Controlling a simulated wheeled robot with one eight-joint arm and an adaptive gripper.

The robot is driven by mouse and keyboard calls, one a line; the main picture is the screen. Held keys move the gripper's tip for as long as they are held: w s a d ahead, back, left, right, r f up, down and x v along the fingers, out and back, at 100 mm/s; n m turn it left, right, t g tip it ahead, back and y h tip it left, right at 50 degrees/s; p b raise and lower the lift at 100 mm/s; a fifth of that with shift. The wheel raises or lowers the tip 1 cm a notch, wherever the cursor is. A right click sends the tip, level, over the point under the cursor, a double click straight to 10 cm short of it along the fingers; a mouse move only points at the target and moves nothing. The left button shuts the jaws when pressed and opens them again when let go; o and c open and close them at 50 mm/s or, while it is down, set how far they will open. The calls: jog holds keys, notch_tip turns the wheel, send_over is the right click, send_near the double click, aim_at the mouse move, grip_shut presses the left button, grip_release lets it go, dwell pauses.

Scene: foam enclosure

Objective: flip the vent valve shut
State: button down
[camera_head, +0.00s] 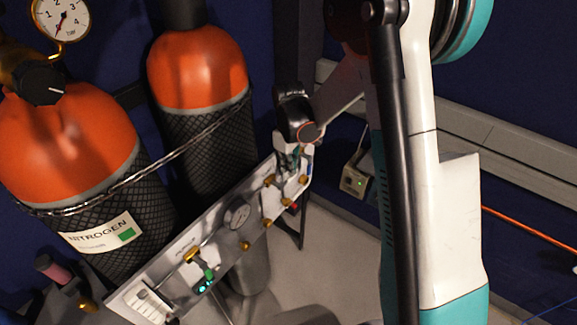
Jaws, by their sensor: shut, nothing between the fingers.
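My gripper (290,160) is at the panel's upper right end, shut and with nothing seen held. Its fingers are small and dark here, close to brass fittings (269,181); I cannot tell whether they touch anything. I cannot read the panel's labels, so which valve is the vent valve is unclear. It may be partly hidden behind my gripper.
Two orange-topped gas cylinders (197,70) (62,140) in black mesh stand behind the panel, with a chain (190,140) across them. A pressure gauge (62,18) is at top left. An orange cable (530,232) runs at right.

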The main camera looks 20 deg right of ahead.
jog(key=shift+w+d+f, duration=0.1)
jog(key=shift+f, duration=0.15)
jog(key=shift+w+d+f+b, duration=0.1)
jog(key=shift+d+f+b, duration=0.05)
jog(key=shift+f+b, duration=0.8)
jog(key=shift+w+d+f+b, duration=0.1)
jog(key=shift+f+b, duration=0.6)
jog(key=shift+f, duration=0.4)
jog(key=w+d+r+p, duration=0.1)
jog(key=d+r, duration=0.1)
jog(key=r, duration=0.1)
jog(key=w+d+r+p, duration=0.2)
jog(key=d+r, duration=0.1)
jog(key=r, duration=0.1)
jog(key=w+d+r+p, duration=0.1)
jog(key=w+d+r, duration=0.1)
jog(key=r, duration=0.1)
jog(key=shift+w+d+r+p, duration=0.2)
jog(key=shift+d+r+p, duration=0.05)
jog(key=shift+p, duration=0.05)
